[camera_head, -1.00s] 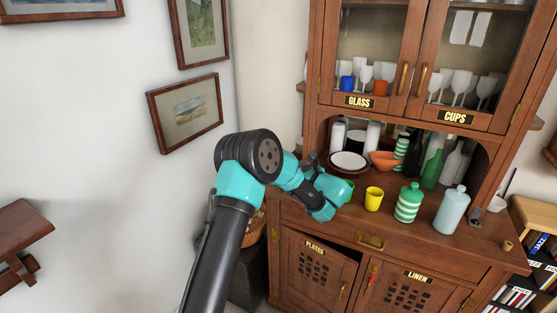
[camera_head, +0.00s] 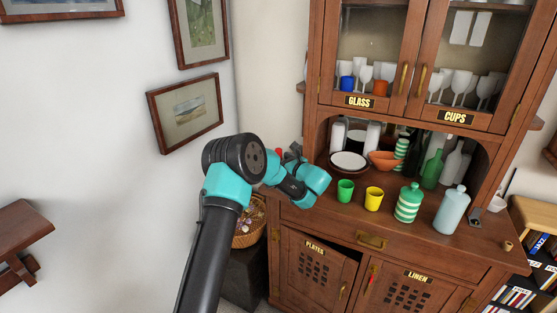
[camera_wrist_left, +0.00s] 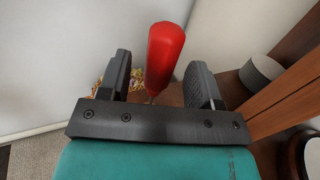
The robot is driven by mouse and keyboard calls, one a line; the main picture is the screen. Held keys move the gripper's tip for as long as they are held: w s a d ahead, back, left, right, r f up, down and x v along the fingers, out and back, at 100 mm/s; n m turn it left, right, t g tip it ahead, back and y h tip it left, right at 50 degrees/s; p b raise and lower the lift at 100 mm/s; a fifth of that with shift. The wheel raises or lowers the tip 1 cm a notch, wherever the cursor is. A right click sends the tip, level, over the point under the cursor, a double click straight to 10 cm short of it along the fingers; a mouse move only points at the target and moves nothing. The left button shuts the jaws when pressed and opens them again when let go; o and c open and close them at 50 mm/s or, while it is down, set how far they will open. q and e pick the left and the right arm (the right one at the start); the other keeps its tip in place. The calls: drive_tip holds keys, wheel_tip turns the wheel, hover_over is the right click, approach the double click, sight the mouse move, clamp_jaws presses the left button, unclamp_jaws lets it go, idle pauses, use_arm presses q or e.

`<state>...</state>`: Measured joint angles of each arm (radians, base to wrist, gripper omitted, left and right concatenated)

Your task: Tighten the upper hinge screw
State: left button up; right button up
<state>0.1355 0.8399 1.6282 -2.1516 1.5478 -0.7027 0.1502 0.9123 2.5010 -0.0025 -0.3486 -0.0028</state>
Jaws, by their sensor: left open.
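A red handle with a thin shaft below it, seemingly a screwdriver (camera_wrist_left: 165,52), stands between the fingers of my left gripper (camera_wrist_left: 162,85) in the left wrist view. The fingers are open, with gaps on both sides of it. In the head view my left gripper (camera_head: 293,158) is left of the counter, partly hidden by my arm, and a bit of red shows beside it. The PLATES door (camera_head: 314,266) of the brown cabinet (camera_head: 420,236) hangs tilted in its frame. Its upper hinge screw is too small to make out. My right gripper is not in view.
A wicker basket (camera_head: 247,236) with small things stands on a dark box (camera_head: 243,278) left of the cabinet. The counter's front holds a green cup (camera_head: 345,191), a yellow cup (camera_head: 374,199), a striped bottle (camera_head: 408,204) and a pale bottle (camera_head: 450,210).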

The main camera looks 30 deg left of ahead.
use_arm(q)
drive_tip(key=x, duration=0.4)
drive_tip(key=shift+r, duration=0.1)
drive_tip(key=shift+c, duration=0.2)
drive_tip(key=c, duration=1)
drive_tip(key=shift+r, duration=0.1)
